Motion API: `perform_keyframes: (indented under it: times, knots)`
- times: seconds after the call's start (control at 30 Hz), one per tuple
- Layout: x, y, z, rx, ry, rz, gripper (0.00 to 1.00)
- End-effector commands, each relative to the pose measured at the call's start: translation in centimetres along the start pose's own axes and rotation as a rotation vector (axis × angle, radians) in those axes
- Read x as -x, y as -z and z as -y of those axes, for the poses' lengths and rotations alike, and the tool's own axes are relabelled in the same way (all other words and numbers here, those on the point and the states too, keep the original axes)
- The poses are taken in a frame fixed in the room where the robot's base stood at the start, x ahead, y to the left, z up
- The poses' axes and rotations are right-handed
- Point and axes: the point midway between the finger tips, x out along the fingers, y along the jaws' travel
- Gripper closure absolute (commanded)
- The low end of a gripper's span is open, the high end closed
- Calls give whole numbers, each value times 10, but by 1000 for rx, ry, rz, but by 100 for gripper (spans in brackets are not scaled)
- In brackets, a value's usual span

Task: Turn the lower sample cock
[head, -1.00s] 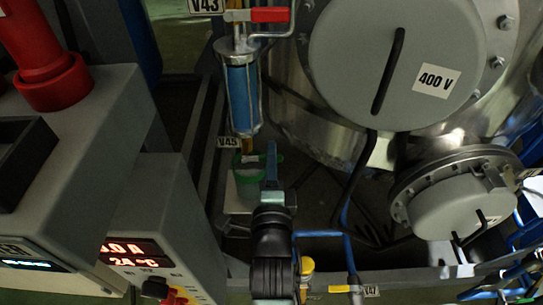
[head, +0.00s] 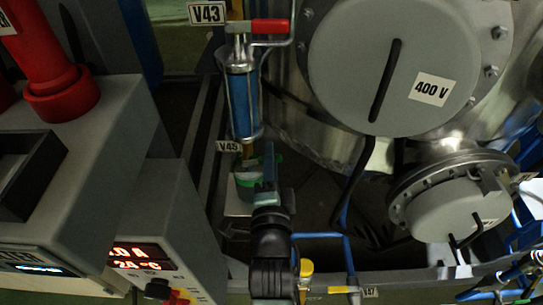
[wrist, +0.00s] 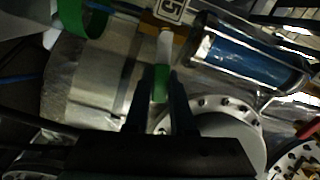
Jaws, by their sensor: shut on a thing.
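The lower sample cock has a brass body (head: 248,150) under the blue sight glass, beside the V45 tag (head: 229,146). In the wrist view its tag (wrist: 172,10) is partly cut off at the top edge. A green handle (wrist: 160,85) at the end of a pale stem lies between my two fingers. My gripper (wrist: 161,80) is shut on this green handle. In the head view my gripper (head: 269,155) is seen edge-on, just right of the cock, and it hides the handle.
The blue sight glass (head: 241,103) stands above the cock, with the red-handled V43 valve (head: 270,27) over it. A green-rimmed container (head: 245,182) is below. The steel vessel (head: 300,125) with its grey flange cover (head: 390,60) is close on the right. Grey cabinets stand left.

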Motion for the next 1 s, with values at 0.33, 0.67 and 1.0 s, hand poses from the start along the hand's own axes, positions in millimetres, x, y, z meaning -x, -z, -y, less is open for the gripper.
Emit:
perform_keyframes:
  times: [0.33, 0.67, 1.0]
  knots:
    - [0, -1, 8, 179, -1, 1, 100]
    - [0, -1, 8, 175, -1, 1, 52]
    - [0, -1, 8, 160, 1, 0, 48]
